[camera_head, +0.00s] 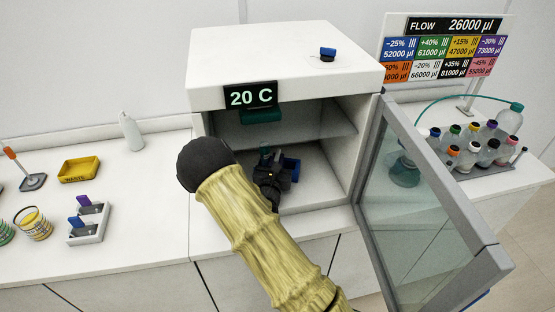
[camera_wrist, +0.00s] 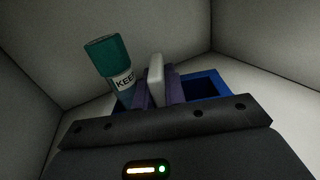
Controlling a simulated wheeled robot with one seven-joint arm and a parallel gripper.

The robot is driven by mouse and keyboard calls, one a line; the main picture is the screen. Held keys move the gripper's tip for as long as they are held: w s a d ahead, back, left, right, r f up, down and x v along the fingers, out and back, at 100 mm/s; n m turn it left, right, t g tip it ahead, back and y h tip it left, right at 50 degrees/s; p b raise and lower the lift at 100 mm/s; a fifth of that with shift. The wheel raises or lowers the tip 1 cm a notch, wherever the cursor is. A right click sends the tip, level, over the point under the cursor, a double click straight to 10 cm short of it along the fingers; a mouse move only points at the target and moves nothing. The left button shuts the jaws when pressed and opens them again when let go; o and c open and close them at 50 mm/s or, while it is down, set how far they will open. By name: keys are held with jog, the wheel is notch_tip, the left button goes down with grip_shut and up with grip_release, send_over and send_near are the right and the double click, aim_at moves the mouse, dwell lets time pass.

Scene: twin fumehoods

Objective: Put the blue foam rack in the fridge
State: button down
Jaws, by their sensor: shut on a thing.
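The fridge (camera_head: 285,62) is a white cabinet with a "20 C" display, its glass door (camera_head: 425,205) swung open to the right. My gripper (camera_head: 272,178) is inside the lower compartment, shut on the blue foam rack (camera_head: 291,168). In the wrist view the rack (camera_wrist: 206,87) shows beyond the dark gripper body, partly hidden by it. A teal-capped bottle labelled "KEEP" (camera_wrist: 112,68) stands tilted at the rack's left side. A pale upright piece and a purplish piece are at the rack's middle. I cannot tell whether the rack touches the fridge floor.
A shelf (camera_head: 315,122) crosses the fridge above my gripper, with a teal item (camera_head: 262,116) up there. A small blue-topped item (camera_head: 327,54) sits on the fridge. Several bottles (camera_head: 470,150) stand right, behind the door. A yellow tray (camera_head: 79,169) and white holder (camera_head: 88,222) lie left.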

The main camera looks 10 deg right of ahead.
jog(key=shift+f, duration=0.1)
jog(key=c, duration=1.5)
grip_release()
jog(key=shift+o, duration=0.2)
jog(key=shift+s, duration=0.1)
jog(key=b+v, duration=0.2)
jog(key=v, duration=1)
jog(key=shift+b, duration=0.3)
